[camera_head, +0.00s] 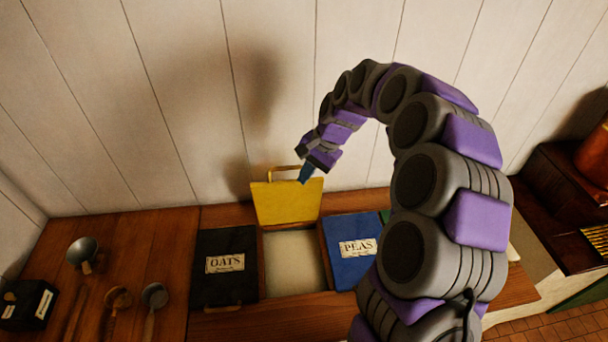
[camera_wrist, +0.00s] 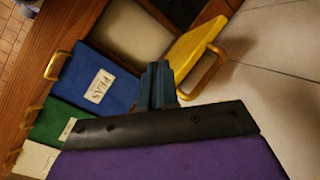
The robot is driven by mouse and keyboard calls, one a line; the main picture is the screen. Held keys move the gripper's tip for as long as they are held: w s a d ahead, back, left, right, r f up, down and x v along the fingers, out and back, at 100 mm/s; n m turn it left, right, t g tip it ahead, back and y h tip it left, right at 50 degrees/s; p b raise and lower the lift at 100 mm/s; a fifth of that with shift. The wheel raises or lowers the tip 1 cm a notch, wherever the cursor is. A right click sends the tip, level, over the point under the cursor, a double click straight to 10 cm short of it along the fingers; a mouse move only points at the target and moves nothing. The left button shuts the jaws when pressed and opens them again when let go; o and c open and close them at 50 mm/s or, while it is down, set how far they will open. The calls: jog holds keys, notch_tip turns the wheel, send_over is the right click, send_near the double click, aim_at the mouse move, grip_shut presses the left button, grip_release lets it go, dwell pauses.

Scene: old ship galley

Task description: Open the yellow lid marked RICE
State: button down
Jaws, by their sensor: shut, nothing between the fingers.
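The yellow lid (camera_head: 287,203) stands raised at the back of its bin, tilted up near the wall, with its yellow handle on the upper edge. No marking shows on the side facing the head camera. The bin below it is open and its pale contents (camera_head: 293,262) show. My gripper (camera_head: 306,175) is shut and empty, just at the lid's upper right part in the head view; I cannot tell whether it touches. In the wrist view the shut blue-grey fingers (camera_wrist: 158,82) point toward the open bin, beside the lid (camera_wrist: 193,47) and its handle.
The black OATS lid (camera_head: 225,265) is closed on the left and the blue PEAS lid (camera_head: 351,248) is closed on the right. A green lid (camera_wrist: 62,122) lies beyond PEAS. Scoops (camera_head: 118,298) and a black box (camera_head: 28,304) lie on the counter at left. The plank wall is close behind.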

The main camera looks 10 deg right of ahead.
jog(key=s+d+r+n+t+b, duration=0.1)
jog(key=d+r+n+t+b, duration=0.15)
jog(key=n+b, duration=0.65)
jog(key=s+d+r+n+t+b, duration=0.1)
jog(key=d+n+t+b, duration=0.15)
jog(key=n, duration=1.25)
jog(key=shift+n+t, duration=0.3)
jog(key=shift+w+a+f+b, duration=0.2)
jog(key=shift+w+a+f, duration=0.55)
jog(key=shift+w+f, duration=0.6)
jog(key=shift+w+a+f+b, duration=0.15)
jog(key=shift+w+a+f, duration=0.65)
jog(key=shift+w+f, duration=0.55)
jog(key=shift+w+a+f+b, duration=0.2)
jog(key=shift+w+a+f, duration=0.55)
jog(key=shift+w+f, duration=0.55)
jog(key=shift+w+r, duration=0.1)
jog(key=shift+w, duration=0.05)
